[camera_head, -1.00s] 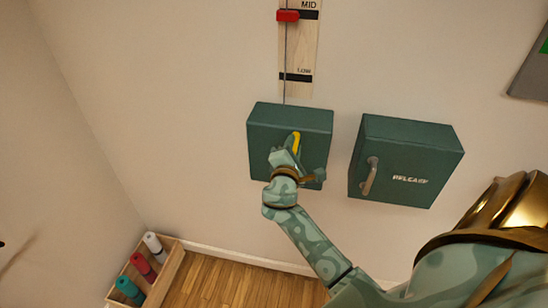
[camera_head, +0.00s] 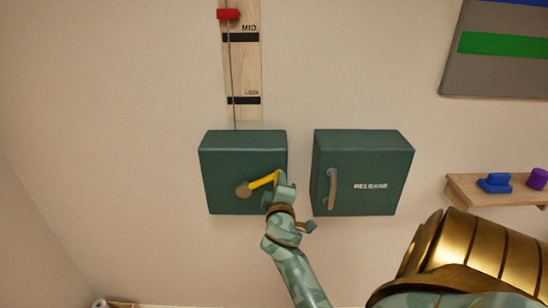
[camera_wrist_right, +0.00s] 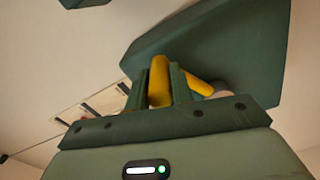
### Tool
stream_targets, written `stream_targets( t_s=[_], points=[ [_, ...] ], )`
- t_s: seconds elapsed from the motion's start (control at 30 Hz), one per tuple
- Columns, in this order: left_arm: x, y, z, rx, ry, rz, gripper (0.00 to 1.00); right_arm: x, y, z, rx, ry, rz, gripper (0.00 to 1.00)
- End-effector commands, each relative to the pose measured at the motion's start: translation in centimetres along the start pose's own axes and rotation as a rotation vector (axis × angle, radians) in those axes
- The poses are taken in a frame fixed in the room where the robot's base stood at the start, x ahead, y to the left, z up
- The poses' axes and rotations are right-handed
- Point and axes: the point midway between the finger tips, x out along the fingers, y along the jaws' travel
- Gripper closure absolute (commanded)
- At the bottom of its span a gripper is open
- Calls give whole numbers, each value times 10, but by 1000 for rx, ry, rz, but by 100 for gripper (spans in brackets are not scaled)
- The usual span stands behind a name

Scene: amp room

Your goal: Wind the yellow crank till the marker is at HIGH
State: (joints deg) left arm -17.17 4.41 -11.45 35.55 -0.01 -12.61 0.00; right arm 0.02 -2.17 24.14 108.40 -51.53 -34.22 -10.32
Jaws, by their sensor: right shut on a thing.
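The yellow crank (camera_head: 264,181) is on the front of the left green box (camera_head: 225,150), its arm pointing right and slightly up from the round hub (camera_head: 243,189). My right gripper (camera_head: 282,184) is at the crank's outer end. In the right wrist view the gripper (camera_wrist_right: 159,85) is shut on the yellow handle (camera_wrist_right: 158,68). The red marker (camera_head: 228,15) is on the wooden scale (camera_head: 243,70) above the box, a little above the MID line (camera_head: 240,37). The HIGH mark is out of view. My left gripper is not in view.
A second green box (camera_head: 375,155) reading RELEASE, with its own lever (camera_head: 332,188), is close to the right. A wall shelf (camera_head: 480,192) holds blue and purple items. A grey panel (camera_head: 495,75) hangs at upper right. Bare wall lies left of the boxes.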

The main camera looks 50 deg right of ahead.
Motion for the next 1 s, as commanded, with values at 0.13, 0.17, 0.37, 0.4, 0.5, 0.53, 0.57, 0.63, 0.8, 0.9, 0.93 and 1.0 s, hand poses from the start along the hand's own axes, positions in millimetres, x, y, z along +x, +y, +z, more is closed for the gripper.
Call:
stream_targets(
  t_s=[0.13,0.17,0.37,0.4,0.5,0.53,0.57,0.63,0.8,0.9,0.93,1.0],
  points=[
    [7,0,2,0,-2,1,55,-1,-8,6,40,-5,-6,100],
    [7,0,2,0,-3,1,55,-1,-9,6,46,-5,-6,100],
    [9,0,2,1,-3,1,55,-1,-10,7,66,-4,-7,100],
    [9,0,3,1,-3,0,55,-1,-10,7,67,-4,-7,100],
    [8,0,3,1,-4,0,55,-1,-10,7,68,-4,-7,100],
    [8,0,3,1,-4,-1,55,-1,-10,7,67,-4,-7,100],
    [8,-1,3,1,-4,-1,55,-1,-10,7,67,-4,-7,100],
    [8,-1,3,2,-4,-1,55,-1,-10,7,67,-4,-8,100],
    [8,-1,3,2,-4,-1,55,-1,-10,7,67,-4,-7,55],
    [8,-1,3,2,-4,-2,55,-1,-9,6,68,-3,-6,55],
    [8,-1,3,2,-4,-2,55,-1,-9,6,68,-2,-5,55],
    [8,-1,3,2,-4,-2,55,0,-8,6,68,-2,-5,55]
  ],
)
